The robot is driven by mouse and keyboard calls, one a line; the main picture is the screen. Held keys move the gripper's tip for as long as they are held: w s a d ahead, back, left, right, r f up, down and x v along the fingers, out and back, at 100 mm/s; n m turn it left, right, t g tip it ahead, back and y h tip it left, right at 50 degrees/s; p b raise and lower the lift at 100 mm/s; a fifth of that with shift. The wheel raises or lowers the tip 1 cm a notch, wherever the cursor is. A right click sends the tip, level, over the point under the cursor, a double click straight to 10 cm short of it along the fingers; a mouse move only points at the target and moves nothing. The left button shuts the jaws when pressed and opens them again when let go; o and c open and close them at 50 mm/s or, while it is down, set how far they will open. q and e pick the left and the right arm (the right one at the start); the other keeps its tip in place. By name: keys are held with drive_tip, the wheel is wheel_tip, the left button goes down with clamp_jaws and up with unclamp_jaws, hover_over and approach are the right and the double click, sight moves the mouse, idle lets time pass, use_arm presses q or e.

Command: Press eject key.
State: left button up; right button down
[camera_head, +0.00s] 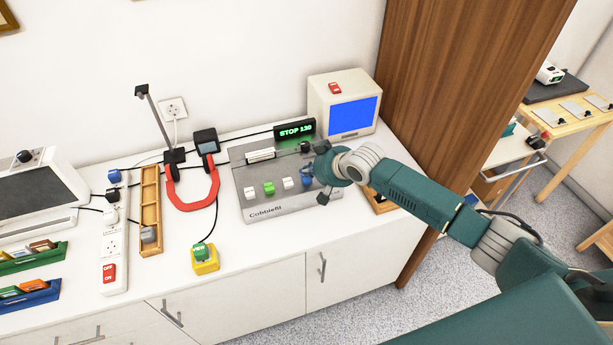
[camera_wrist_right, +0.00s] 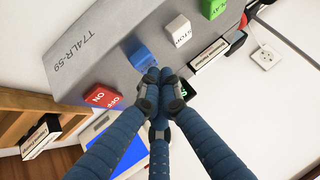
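A grey deck (camera_head: 262,205) stands on the white cabinet top, with a row of keys along its front: white, green, white and blue. The blue key (camera_head: 307,178) is at the right end, partly hidden by my right gripper (camera_head: 320,180). In the wrist view the blue key (camera_wrist_right: 144,59) lies just beyond the fingertips, beside a white key marked STOP (camera_wrist_right: 179,30) and a green key (camera_wrist_right: 213,8). No marking on the blue key is readable. My right gripper's fingers (camera_wrist_right: 160,85) are drawn together with nothing between them; I cannot tell whether they touch the key. My left gripper is not in view.
A red on/off switch (camera_wrist_right: 102,96) sits near the fingers. Behind the deck are a lit "STOP 130" display (camera_head: 295,130) and a blue-screen monitor (camera_head: 345,104). Red headphones (camera_head: 195,203) and a yellow-based green button (camera_head: 204,260) are left. A brown panel (camera_head: 455,90) stands right.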

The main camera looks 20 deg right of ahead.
sight(308, 178)
drive_tip(key=shift+f+b, duration=0.5)
drive_tip(key=shift+f, duration=0.35)
idle(0.9)
drive_tip(key=shift+r, duration=0.1)
drive_tip(key=shift+r+p, duration=1.15)
drive_tip(key=shift+p, duration=0.15)
drive_tip(key=shift+r, duration=0.1)
wheel_tip(308, 178, up, 5)
drive_tip(key=p, duration=0.5)
